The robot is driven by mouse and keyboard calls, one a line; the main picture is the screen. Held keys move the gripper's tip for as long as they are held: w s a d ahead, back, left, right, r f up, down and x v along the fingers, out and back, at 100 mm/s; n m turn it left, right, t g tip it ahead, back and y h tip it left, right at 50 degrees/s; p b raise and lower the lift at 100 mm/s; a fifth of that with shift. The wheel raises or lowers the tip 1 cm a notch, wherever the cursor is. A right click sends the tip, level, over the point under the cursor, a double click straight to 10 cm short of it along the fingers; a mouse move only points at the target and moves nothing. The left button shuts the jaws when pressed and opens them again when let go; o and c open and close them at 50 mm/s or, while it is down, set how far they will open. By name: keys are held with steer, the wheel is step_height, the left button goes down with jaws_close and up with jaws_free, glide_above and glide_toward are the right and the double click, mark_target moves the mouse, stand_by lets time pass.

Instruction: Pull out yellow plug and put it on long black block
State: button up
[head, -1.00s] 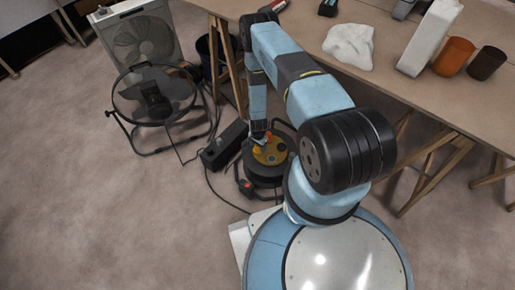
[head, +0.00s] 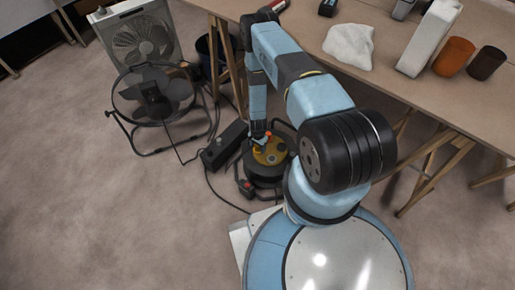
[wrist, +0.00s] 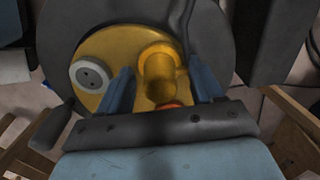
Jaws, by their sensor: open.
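The yellow plug (wrist: 160,72) stands on the yellow face (wrist: 95,47) of a black cable reel, between the two blue fingers of my gripper (wrist: 161,78) in the wrist view. The fingers are open, one on each side of the plug, with a gap visible at least on the left. In the head view my gripper (head: 262,139) points down at the reel (head: 265,172) and largely hides the plug. The long black block (head: 224,146) lies on the floor just left of the reel.
A pale round socket (wrist: 91,75) sits left of the plug. A round floor fan (head: 153,95) and a box fan (head: 142,42) stand to the left, with cables on the floor. A workbench (head: 385,85) on trestles is at right.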

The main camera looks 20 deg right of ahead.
steer(key=shift+c, duration=0.5)
jaws_close()
steer(key=shift+r, duration=0.1)
steer(key=shift+r, duration=2.9)
